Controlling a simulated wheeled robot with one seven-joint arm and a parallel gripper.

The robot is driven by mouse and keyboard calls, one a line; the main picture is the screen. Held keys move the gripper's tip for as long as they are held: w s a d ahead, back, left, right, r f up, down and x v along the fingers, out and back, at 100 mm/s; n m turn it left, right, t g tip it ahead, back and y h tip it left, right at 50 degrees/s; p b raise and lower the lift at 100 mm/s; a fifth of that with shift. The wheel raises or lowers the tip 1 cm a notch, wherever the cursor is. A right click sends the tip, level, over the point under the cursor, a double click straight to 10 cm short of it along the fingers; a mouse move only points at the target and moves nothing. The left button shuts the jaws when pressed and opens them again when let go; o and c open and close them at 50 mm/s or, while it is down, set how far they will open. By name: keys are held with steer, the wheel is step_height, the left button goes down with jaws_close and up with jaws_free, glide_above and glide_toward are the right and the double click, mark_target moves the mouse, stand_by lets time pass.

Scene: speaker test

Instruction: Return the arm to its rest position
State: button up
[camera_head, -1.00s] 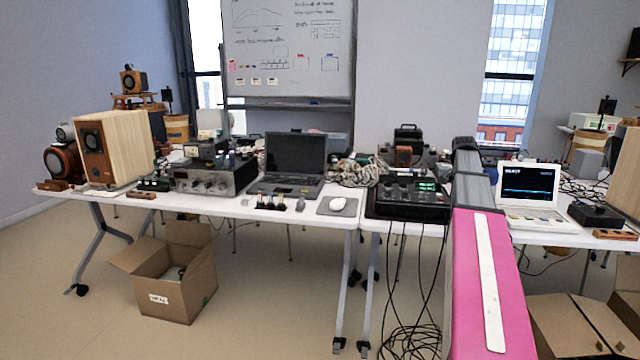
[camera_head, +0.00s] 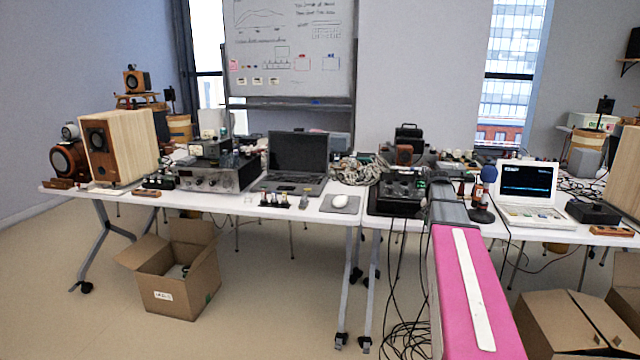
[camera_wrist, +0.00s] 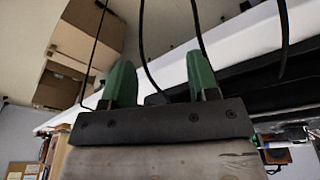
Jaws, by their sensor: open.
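My arm, pink with a white strip and grey links, reaches forward from the lower right in the head view, in front of the table. My gripper (camera_wrist: 162,85) shows in the wrist view with its two green fingers standing apart and nothing between them. In the head view the gripper itself cannot be made out. In the wrist view, black cables and the white table edge (camera_wrist: 225,47) lie beyond the fingers; I cannot tell how close they are.
A white table (camera_head: 240,207) carries a wooden speaker (camera_head: 120,145), a dark laptop (camera_head: 297,160), a black mixer (camera_head: 397,192) and a white laptop (camera_head: 527,192). Cables (camera_head: 405,320) hang from it to the floor.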

steer(key=s+a+f+n+g+y, duration=0.1)
steer(key=s+a+f+n, duration=0.7)
steer(key=s+a+f, duration=1.3)
steer(key=shift+s+a+y, duration=0.3)
steer(key=shift+s+a, duration=0.6)
steer(key=shift+a, duration=0.3)
